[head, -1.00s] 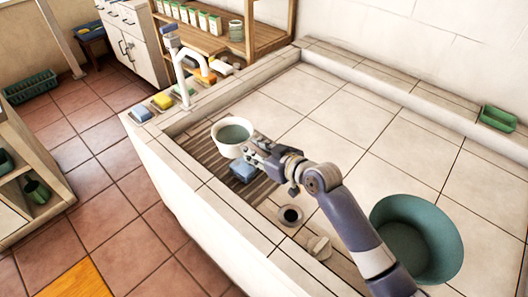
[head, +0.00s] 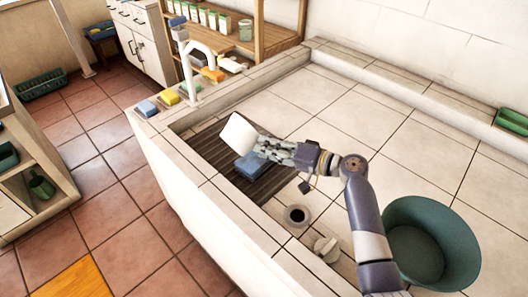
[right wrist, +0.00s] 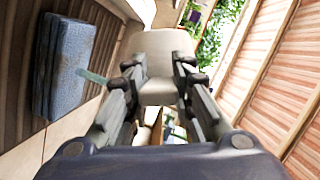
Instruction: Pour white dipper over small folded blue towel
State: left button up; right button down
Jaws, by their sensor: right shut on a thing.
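The white dipper (head: 238,133) is tilted steeply over the slatted mat; its outer side faces me and its inside is hidden. My right gripper (head: 268,148) is shut on the dipper, which also shows between the fingers in the right wrist view (right wrist: 160,52). The small folded blue towel (head: 250,167) lies on the dark mat just below the dipper and gripper. The towel also shows at the left of the right wrist view (right wrist: 68,65). A short pale blue-green streak (right wrist: 92,76) shows between towel and dipper there; I cannot tell if it is water. My left gripper is out of view.
The slatted mat (head: 212,146) lies in the tiled basin beside a white tap (head: 205,60). A drain hole (head: 297,215) and a large green tub (head: 430,245) are nearer me. Colored sponges lie on the ledge. The tiled floor behind the mat is clear.

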jog(key=shift+w+d+f+m+t+y+b, duration=0.15)
jog(key=shift+w+d+f+m+y+b, duration=0.25)
jog(key=shift+m+b, duration=0.6)
jog(key=shift+w+d+f+m+t+y+b, duration=0.1)
jog(key=shift+w+d+f+m+y+b, duration=0.3)
jog(key=shift+m, duration=0.85)
jog(key=shift+w+d+f+m+t+y+b, duration=0.15)
jog(key=shift+w+d+m+y+b, duration=0.4)
jog(key=shift+m+b, duration=0.55)
jog(key=shift+s, duration=0.1)
notch_tip(320, 180, up, 9)
jog(key=n+t+h+p, duration=0.1)
jog(key=n+h+p, duration=0.3)
jog(key=n, duration=1.2)
jog(key=h, duration=0.3)
jog(key=shift+t+p, duration=0.3)
jog(key=shift+p, duration=0.1)
